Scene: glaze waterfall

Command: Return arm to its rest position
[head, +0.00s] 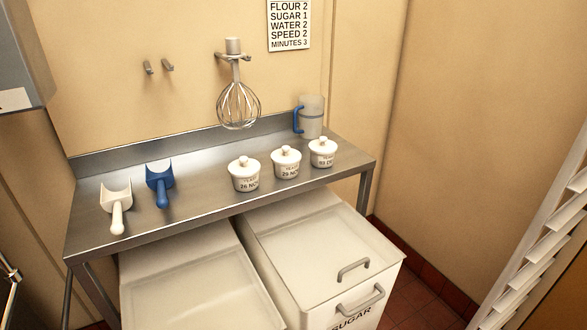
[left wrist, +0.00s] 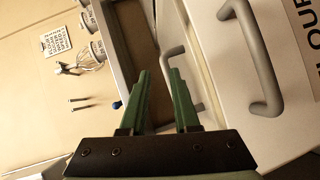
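My left gripper (left wrist: 161,72) shows in the left wrist view. Its two green fingers are apart, and nothing is visibly held between them. Past the fingertips is a grey handle (left wrist: 172,52) on a white bin, which I cannot tell is touched or apart. To the right is a white bin front with a large grey handle (left wrist: 262,62) and a partly cut-off label. Neither gripper shows in the head view. My right gripper is in no view.
The steel table (head: 215,205) holds a white scoop (head: 117,205), a blue scoop (head: 160,184), lidded jars (head: 286,162) and a jug (head: 311,118). A whisk (head: 238,100) hangs on the wall. The sugar bin (head: 320,240) and another bin (head: 195,285) stand below. A slatted rack (head: 545,245) is right.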

